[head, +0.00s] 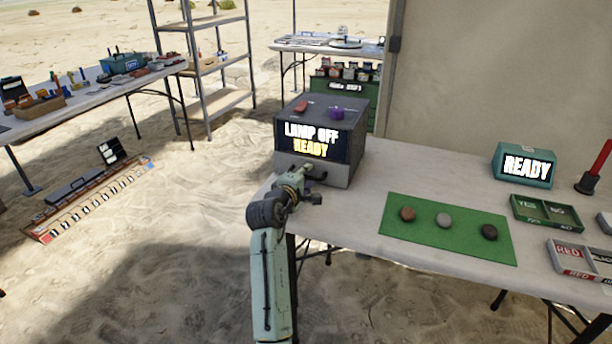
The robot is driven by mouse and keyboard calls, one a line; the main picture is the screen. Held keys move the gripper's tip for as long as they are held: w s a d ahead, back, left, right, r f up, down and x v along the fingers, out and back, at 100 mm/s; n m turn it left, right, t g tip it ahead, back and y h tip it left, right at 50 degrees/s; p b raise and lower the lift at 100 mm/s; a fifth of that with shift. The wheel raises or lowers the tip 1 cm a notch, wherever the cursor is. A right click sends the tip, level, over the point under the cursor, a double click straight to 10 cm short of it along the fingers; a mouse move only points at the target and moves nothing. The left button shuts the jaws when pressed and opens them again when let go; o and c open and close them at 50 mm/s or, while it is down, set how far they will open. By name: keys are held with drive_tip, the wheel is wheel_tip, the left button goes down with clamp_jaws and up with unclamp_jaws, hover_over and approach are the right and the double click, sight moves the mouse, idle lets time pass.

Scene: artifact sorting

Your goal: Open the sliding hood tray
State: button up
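The hood (342,176) is a grey box at the left end of the white table, with a dark display reading "LAMP OFF READY". The front of its sliding tray (292,166) is below the display and looks flush with the box. A dark handle (322,179) shows on that front, partly hidden by my arm. My gripper (305,170) is at the tray front, close to the handle. Its fingers are too small and overlapped to tell whether they are open or touch the handle.
A red item (301,107) and a purple item (337,113) lie on top of the hood. Right of it, a green mat (450,248) holds three stones. A teal box reading "READY" (524,166) and sorting trays (546,214) stand farther right.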

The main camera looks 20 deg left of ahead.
drive_tip(key=shift+w, duration=0.1)
drive_tip(key=shift+c, duration=0.5)
clamp_jaws()
idle(0.4)
